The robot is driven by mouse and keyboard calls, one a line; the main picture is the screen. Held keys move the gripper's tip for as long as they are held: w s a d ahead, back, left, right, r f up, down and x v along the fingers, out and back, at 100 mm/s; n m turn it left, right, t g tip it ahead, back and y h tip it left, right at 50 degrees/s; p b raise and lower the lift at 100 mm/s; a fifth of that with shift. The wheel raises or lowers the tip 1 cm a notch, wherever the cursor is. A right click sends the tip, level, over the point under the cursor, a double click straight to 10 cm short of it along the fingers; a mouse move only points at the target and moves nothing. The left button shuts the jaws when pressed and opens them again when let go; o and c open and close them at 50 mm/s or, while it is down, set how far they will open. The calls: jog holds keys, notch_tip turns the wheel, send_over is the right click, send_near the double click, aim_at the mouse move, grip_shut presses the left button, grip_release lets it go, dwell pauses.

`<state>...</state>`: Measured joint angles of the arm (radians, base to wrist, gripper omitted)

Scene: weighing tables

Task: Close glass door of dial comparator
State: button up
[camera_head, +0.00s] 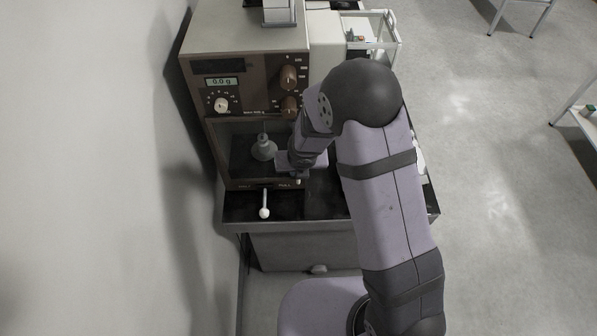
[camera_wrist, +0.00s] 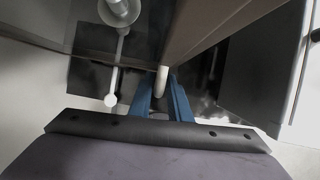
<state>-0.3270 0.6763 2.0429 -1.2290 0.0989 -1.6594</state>
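The dial comparator (camera_head: 245,45) is a brown cabinet with a display reading 0.0 g, several knobs and an open-looking lower chamber. A metal piece (camera_head: 263,147) stands inside; it also shows at the top of the wrist view (camera_wrist: 118,10). The glass door is hard to make out in either view. My gripper (camera_head: 298,172) is at the right front of the chamber, by the PULL label. In the wrist view, its two blue fingers (camera_wrist: 162,88) stand on either side of a white peg-like handle (camera_wrist: 162,76). Whether they press on it is unclear.
A lever with a white ball end (camera_head: 264,213) sticks out at the front, left of my gripper; it also shows in the wrist view (camera_wrist: 111,100). The comparator stands on a black tabletop (camera_head: 330,203).

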jog(key=shift+s+r, duration=0.1)
jog(key=shift+s, duration=0.1)
jog(key=shift+r+p, duration=0.55)
jog(key=shift+r, duration=0.05)
jog(key=s+d+b, duration=0.1)
jog(key=s+b, duration=0.6)
jog(key=s, duration=0.5)
jog(key=shift+f, duration=0.2)
jog(key=shift+d, duration=0.1)
